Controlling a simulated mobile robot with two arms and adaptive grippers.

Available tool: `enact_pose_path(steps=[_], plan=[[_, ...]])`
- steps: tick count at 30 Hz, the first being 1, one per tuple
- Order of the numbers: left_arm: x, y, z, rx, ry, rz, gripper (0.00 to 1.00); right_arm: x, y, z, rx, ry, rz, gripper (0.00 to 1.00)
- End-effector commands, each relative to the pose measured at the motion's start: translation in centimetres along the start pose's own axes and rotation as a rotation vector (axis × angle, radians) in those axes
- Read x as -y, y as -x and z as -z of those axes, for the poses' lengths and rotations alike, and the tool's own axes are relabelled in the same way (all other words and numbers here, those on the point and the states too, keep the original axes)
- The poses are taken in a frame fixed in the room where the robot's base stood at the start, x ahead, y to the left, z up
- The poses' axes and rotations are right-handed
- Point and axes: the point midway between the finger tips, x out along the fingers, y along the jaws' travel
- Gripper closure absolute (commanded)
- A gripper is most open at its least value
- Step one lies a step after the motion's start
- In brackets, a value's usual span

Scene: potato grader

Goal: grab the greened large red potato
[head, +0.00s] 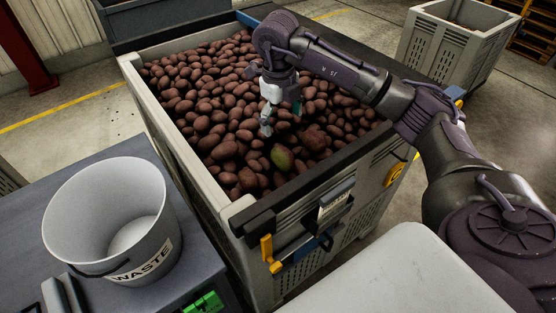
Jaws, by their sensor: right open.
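A large red potato with a green patch, the greened potato (282,158), lies on top of the heap near the front of the big grey crate (196,185). Its green side faces up. My right gripper (267,128) points down above the heap, a little behind and left of the greened potato. It is open with nothing between its fingers and is apart from that potato. My left gripper is not in view.
A white bucket marked WASTE (160,235) stands empty on a dark bench (95,165) at the left. Red potatoes surround the greened one. The crate's front rim (320,180) has a dark edge. Another grey crate (440,50) stands at the back right.

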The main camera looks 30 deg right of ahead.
Motion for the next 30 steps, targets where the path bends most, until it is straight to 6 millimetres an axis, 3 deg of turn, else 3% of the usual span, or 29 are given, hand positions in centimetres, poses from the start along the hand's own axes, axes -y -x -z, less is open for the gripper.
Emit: enact_pose_path(steps=[3, 15, 23, 30], plan=[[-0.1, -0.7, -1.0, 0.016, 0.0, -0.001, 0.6, -0.1, -1.4, 0.0, -0.003, 0.0, 0.0, 0.11], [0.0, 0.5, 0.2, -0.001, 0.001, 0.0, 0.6, -0.1, -8.2, 0.1, -0.004, 0.0, -0.001, 0.11], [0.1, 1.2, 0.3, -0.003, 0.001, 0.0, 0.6, -0.2, -10.1, 0.2, -0.003, 0.0, -0.001, 0.11], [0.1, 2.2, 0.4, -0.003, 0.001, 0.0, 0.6, -0.3, -13.7, 0.3, -0.003, 0.0, -0.001, 0.11]])
